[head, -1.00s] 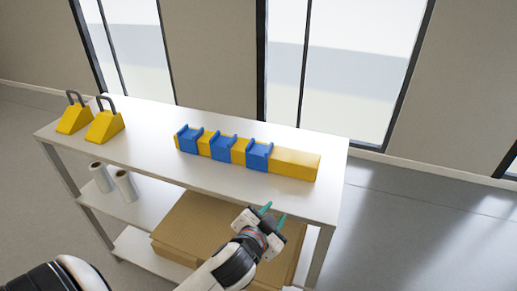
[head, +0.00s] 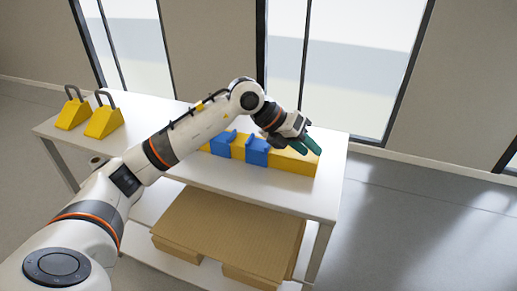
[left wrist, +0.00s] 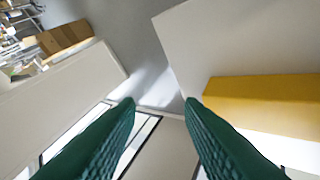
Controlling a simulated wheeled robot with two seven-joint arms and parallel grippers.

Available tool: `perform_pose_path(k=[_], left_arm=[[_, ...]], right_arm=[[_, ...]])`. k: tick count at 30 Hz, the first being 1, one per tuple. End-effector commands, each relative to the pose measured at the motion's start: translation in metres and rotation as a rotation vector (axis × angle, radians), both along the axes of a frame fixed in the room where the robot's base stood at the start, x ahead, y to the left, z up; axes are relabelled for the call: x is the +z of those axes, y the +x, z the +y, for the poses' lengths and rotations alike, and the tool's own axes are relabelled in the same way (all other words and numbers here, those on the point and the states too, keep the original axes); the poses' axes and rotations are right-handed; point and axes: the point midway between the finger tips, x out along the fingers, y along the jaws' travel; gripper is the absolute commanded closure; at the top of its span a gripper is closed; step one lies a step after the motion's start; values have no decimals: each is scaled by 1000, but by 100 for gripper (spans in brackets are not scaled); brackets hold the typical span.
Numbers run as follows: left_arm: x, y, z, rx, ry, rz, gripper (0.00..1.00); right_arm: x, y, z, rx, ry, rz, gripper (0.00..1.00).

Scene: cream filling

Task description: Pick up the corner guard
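Blue corner-shaped pieces, which look like the corner guards, sit along a yellow bar (head: 297,164) on the white table. The right blue piece (head: 257,151) and the middle blue piece (head: 222,144) show in the head view; my left arm hides the place of the left one. My left gripper (head: 309,147) has green fingers and is above the right end of the bar. In the left wrist view its fingers are apart with nothing between them, and the yellow bar (left wrist: 265,101) lies to the right of them. My right gripper is not in view.
Two yellow blocks with dark handles (head: 104,122) (head: 73,112) stand at the table's left end. Cardboard sheets (head: 227,231) lie on the lower shelf. The white table top (head: 200,174) is clear in front of the bar. Windows and a wall are behind.

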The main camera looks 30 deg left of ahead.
Motion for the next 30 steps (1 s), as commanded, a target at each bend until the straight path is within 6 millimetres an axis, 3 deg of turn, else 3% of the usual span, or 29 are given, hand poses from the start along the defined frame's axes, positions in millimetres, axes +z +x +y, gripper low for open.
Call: perform_pose_path(k=[1,3,6,9,13,21,26,30], left_arm=[[7,7,42,78,144,24,65],[16,8,90,183,303,74,65],[30,3,142,313,452,134,65],[39,-3,171,394,530,174,65],[32,-3,183,427,561,198,65],[-9,14,186,423,558,196,65],[-21,18,187,422,558,193,65],[-33,23,189,420,559,197,65]], right_arm=[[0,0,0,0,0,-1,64],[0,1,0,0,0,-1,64],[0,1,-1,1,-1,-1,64],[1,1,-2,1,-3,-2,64],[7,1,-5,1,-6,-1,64],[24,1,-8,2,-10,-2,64],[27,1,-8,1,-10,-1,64],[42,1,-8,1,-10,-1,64]])
